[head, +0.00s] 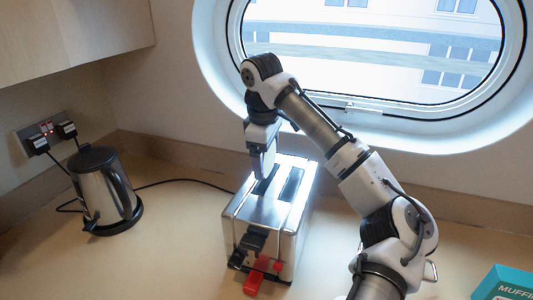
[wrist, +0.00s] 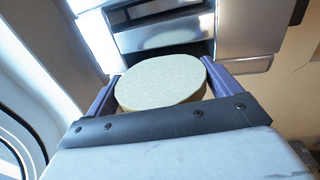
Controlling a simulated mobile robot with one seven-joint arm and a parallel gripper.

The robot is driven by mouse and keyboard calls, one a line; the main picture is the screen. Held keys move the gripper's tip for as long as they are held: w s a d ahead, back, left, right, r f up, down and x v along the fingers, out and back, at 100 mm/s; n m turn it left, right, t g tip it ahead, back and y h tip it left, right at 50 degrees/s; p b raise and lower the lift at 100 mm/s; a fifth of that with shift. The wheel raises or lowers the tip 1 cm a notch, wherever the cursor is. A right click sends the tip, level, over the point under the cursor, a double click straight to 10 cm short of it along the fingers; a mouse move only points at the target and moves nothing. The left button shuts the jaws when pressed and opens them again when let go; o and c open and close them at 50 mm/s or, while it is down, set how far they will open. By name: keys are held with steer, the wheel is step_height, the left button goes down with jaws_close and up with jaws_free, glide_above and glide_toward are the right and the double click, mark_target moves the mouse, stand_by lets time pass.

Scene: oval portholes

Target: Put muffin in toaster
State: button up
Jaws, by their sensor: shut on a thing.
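The muffin (wrist: 162,82) is a pale round disc held between the two fingers of my gripper (wrist: 160,92) in the wrist view. In the head view my gripper (head: 264,165) points down over the left slot of the toaster (head: 262,225). The toaster is shiny silver with two long slots and black and red levers at its near end. Its metal top also shows in the wrist view (wrist: 245,30), just beyond the muffin. In the head view the muffin is mostly hidden by my gripper. I cannot tell whether it has entered the slot.
A silver and black kettle (head: 103,188) stands at the left, below a wall socket (head: 48,133) with plugs. A black cord runs along the counter towards the toaster. A teal muffin box (head: 505,284) is at the bottom right. An oval window is behind.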

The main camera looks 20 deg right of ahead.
mark_target(266, 167)
steer(key=shift+f+b, duration=1.7)
steer(key=shift+f, duration=2.45)
steer(key=o, duration=0.7)
step_height(266, 167, up, 5)
steer(key=p, duration=0.4)
steer(key=shift+f, duration=0.2)
steer(key=shift+r, duration=1.2)
